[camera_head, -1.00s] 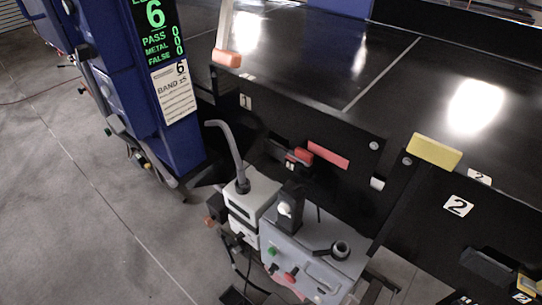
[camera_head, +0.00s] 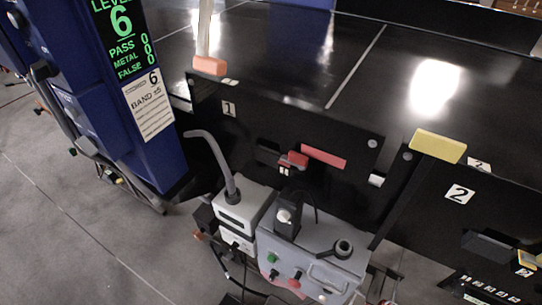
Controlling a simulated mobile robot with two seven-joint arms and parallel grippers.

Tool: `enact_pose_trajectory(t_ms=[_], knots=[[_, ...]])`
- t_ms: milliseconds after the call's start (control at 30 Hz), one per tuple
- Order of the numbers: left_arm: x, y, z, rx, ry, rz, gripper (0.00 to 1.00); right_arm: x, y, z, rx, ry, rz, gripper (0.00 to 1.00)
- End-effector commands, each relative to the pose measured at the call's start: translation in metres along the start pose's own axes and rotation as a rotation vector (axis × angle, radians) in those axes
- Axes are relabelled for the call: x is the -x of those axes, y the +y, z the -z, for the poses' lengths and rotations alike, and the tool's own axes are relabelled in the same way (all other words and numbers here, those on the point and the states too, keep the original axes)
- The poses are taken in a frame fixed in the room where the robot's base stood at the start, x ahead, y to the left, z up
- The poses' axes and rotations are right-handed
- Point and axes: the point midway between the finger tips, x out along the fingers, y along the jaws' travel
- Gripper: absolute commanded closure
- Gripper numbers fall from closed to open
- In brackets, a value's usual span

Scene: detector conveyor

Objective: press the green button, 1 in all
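A small green button (camera_head: 272,258) sits on the sloped front of a grey control box (camera_head: 318,240) at the lower middle of the view. A red button (camera_head: 294,282) lies below and to its right, with small black knobs beside them. I cannot tell whether the green button is pressed. Neither of my grippers can be made out in the view, and nothing is seen touching the green button.
A white-grey unit with a curved grey hose (camera_head: 215,160) stands left of the control box. Black conveyor panels with labels 1 (camera_head: 229,108) and 2 (camera_head: 459,195) rise behind. A blue detector cabinet (camera_head: 85,110) with a green display stands at left. Grey floor is open at lower left.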

Motion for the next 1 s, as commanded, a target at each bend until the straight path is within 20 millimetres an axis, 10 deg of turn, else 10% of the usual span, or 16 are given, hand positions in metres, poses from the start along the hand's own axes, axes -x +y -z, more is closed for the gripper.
enact_pose_trajectory(t_ms=[1000], knots=[[-0.0002, -0.0026, -0.0010, -0.009, -0.003, 0.007, 1.00, 0.0000, 0.0010, -0.0001, 0.004, 0.000, -0.003, 1.00]])
